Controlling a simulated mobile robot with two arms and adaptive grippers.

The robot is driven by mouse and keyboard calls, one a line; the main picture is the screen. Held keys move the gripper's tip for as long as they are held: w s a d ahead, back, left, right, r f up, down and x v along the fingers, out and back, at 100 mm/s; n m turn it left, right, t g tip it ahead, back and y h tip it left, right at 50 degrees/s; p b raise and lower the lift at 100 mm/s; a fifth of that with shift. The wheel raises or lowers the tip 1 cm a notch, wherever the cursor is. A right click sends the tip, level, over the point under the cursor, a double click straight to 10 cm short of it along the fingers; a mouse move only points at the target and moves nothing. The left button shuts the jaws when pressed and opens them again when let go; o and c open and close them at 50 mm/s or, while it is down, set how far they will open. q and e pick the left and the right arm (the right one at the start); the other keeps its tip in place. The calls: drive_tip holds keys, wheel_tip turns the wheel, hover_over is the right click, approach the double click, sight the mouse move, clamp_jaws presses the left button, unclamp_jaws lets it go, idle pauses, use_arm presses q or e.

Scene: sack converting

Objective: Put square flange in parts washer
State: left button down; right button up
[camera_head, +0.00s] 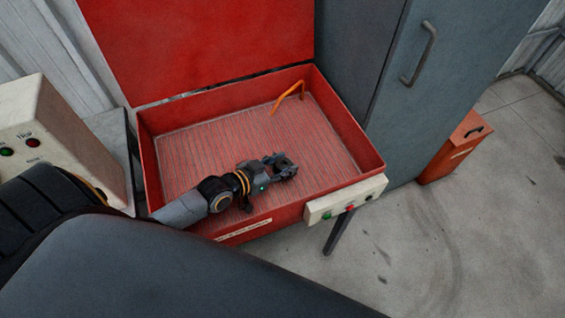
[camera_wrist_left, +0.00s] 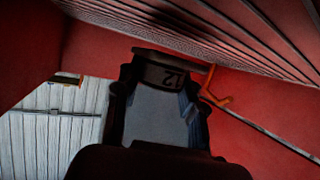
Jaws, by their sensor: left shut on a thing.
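The parts washer is a red open basin (camera_head: 364,155) with a ribbed floor and its red lid raised behind it. My left gripper (camera_head: 279,166) reaches in over the front wall and is above the basin floor. It is shut on a small dark part, taken to be the square flange (camera_head: 288,168). In the left wrist view the flange (camera_wrist_left: 160,73) shows as a dark piece with a "12" marking, held across the fingertips. Its full outline is hidden by the fingers, and I cannot tell whether it touches the floor. My right gripper is not in view.
An orange spout (camera_head: 289,95) rises inside the basin at the back right. A control panel (camera_head: 345,200) with buttons is on the front right corner. A beige control box (camera_head: 55,140) stands left.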

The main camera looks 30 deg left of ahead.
use_arm(q)
drive_tip(key=shift+f, duration=0.55)
drive_tip(key=c, duration=0.8)
unclamp_jaws()
drive_tip(key=shift+r, duration=0.3)
drive_tip(key=shift+r+p, duration=0.35)
drive_tip(key=shift+r, duration=0.2)
drive_tip(key=v, duration=1)
drive_tip(key=shift+s+a+f+b, duration=0.1)
drive_tip(key=shift+s+f+b, duration=0.05)
drive_tip(key=shift+f+b, duration=0.15)
drive_tip(key=shift+v, duration=0.85)
drive_tip(key=shift+r, duration=0.15)
